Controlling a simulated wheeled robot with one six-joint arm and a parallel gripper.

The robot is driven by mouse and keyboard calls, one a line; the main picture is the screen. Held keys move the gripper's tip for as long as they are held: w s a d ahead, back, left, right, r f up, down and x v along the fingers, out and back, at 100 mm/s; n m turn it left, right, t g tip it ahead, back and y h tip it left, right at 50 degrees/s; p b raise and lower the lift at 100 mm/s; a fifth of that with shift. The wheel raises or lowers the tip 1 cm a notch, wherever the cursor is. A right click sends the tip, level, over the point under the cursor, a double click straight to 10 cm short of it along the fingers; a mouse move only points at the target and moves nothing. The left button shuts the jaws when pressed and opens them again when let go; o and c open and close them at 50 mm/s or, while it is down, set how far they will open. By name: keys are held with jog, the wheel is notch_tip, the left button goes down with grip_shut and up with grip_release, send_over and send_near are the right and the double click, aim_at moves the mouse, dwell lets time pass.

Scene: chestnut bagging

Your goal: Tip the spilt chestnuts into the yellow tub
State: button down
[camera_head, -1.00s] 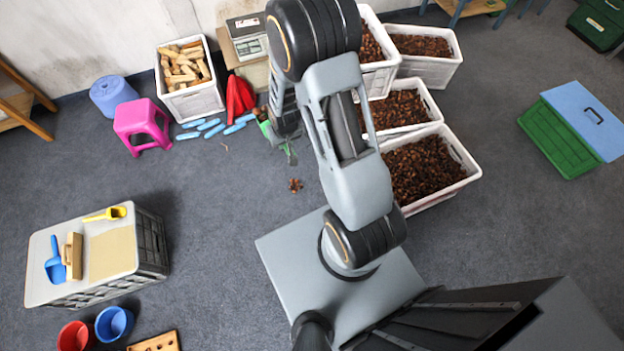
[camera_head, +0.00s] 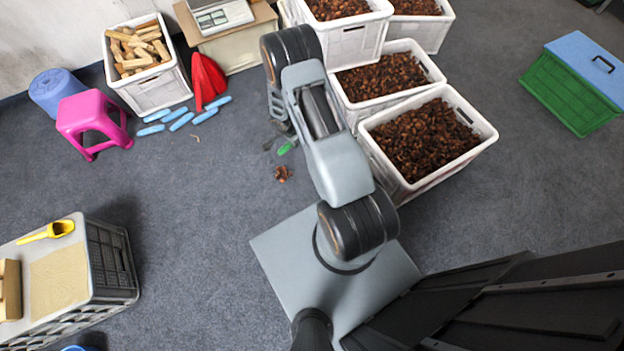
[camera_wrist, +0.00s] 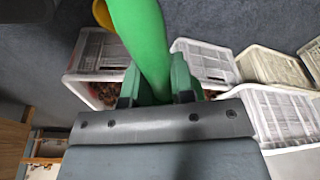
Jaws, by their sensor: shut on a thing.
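My gripper (camera_wrist: 158,92) is shut on a long, smooth green thing (camera_wrist: 140,40) that runs up and away from the jaws in the wrist view. A bit of this green thing (camera_head: 286,148) shows beside my gripper in the head view, where my arm hides most of the jaws. I cannot make out a yellow tub for certain.
White crates of chestnuts (camera_head: 482,122) stand right of my arm. A crate of wood blocks (camera_head: 150,95), a pink stool (camera_head: 88,116) and blue pieces (camera_head: 205,116) are at left. A grey crate with a yellow scoop (camera_head: 48,231) is lower left. Floor between is clear.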

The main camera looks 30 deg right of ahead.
jog(key=s+d+f+m+g+b, duration=0.1)
jog(key=d+f+m+b, duration=0.15)
jog(key=f+b, duration=0.45)
jog(key=d+f+m+b, duration=0.2)
jog(key=f+m+b, duration=0.15)
jog(key=f, duration=0.75)
jog(key=s+d+f+m+g+b, duration=0.15)
jog(key=f+m+b, duration=0.25)
jog(key=f, duration=0.5)
jog(key=s+d+r+t+y+b, duration=0.5)
jog(key=d+r+t+y+b, duration=0.2)
jog(key=d+r+t+y, duration=0.1)
jog(key=shift+s+d+r+y, duration=0.35)
jog(key=shift+d+r+y, duration=0.55)
jog(key=shift+y, duration=0.7)
jog(key=shift+a+r, duration=0.15)
